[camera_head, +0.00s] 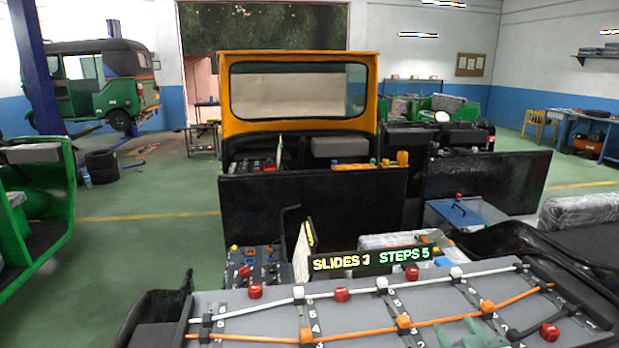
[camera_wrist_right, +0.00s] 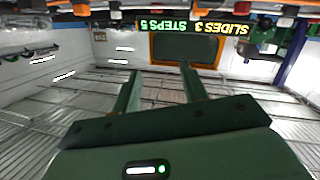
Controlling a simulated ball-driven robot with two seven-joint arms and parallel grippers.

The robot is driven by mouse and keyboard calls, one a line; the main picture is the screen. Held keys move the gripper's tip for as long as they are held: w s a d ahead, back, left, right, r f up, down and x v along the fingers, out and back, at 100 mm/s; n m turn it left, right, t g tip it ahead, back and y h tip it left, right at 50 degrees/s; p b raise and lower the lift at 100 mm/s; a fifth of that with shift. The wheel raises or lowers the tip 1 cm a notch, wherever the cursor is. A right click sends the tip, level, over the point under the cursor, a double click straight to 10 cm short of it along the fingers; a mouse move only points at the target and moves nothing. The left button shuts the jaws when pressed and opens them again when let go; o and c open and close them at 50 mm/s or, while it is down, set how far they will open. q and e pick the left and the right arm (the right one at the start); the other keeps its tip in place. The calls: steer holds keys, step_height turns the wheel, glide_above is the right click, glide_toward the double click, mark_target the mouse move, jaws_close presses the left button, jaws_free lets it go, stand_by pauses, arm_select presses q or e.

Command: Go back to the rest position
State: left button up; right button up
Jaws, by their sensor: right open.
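My right gripper (camera_head: 470,334) shows in green at the bottom of the head view, over the front part of a grey panel (camera_head: 250,312). In the right wrist view its two fingers (camera_wrist_right: 160,88) stand apart with nothing between them, so it is open. A white rail and an orange rail with red, white and orange knobs run across the panel. A display (camera_head: 370,262) behind the panel reads "SLIDES 3 STEPS 5"; it also shows upside down in the wrist view (camera_wrist_right: 166,28). My left gripper is not in view.
A rickshaw cab with an orange frame (camera_head: 228,122) stands behind the panel. A blue tray (camera_head: 462,213) is at the right. A green vehicle part (camera_head: 50,205) is at the far left. Green floor (camera_head: 145,235) is free between it and the cab.

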steer(key=s+f+n+g+h, duration=0.25)
steer(key=s+f+g, duration=0.3)
steer(key=s, duration=0.55)
steer(key=s+f+n+g+h, duration=0.1)
steer(key=s+f+n+g, duration=0.4)
steer(key=s, duration=0.6)
steer(key=s+a+f+m+g+y+b, duration=0.1)
steer(key=s+a+f+y+b, duration=0.15)
steer(key=f, duration=1.45)
steer(key=s+a+f+m+g+y+b, duration=0.1)
steer(key=s+a+f+m+b, duration=0.15)
steer(key=f, duration=1.45)
arm_select(q)
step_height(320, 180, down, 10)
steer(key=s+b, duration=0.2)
steer(key=b, duration=0.3)
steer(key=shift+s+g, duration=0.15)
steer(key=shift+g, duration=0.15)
arm_select(e)
steer(key=s+f+m+g+y, duration=0.1)
steer(key=s+f+m+g, duration=0.1)
steer(key=s+f, duration=1.7)
steer(key=shift+s+d+g+y, duration=0.2)
steer(key=shift+s+g+y, duration=0.1)
steer(key=shift+s+g, duration=0.35)
steer(key=shift+s, duration=0.1)
